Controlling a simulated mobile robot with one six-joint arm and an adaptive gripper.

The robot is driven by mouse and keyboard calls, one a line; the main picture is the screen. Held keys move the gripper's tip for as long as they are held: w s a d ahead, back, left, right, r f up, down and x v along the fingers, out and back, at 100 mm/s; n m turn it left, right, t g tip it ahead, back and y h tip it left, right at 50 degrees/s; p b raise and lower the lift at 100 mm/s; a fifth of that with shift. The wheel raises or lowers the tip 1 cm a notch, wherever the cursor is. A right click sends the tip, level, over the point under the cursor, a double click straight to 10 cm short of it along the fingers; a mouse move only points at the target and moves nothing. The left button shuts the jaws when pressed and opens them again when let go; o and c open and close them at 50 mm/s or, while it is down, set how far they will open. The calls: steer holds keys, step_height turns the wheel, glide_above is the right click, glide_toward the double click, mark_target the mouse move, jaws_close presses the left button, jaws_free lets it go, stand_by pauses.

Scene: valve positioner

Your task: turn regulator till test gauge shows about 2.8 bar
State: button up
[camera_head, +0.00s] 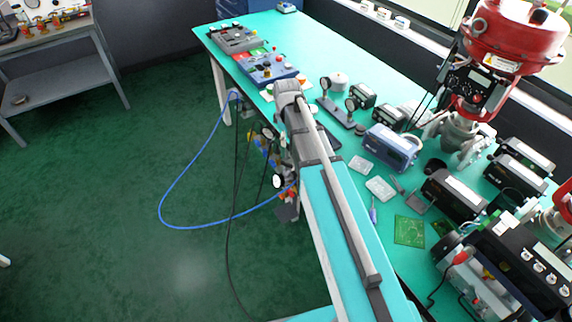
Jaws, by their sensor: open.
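A small white-faced gauge with a dark rim (278,181) hangs at the front side of the bench, among blue, yellow and orange fittings (264,150). Its reading is too small to make out. I cannot tell which fitting is the regulator knob, as part of this group is hidden behind a long grey arm link, which seems to be mine. My gripper's fingers cannot be picked out, so I cannot see where they are relative to the regulator. A red-topped control valve (515,38) stands on the bench at the right.
A blue hose (162,205) and dark cables loop over the green floor beside the fittings. The teal bench (325,45) carries several meters, a blue instrument (391,147), a green circuit board (409,231) and small trays. A grey side bench (60,55) stands far left.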

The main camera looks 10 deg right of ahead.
mark_target(287, 164)
steer(key=shift+f+b, duration=6.7)
steer(key=shift+f, duration=0.1)
jaws_close()
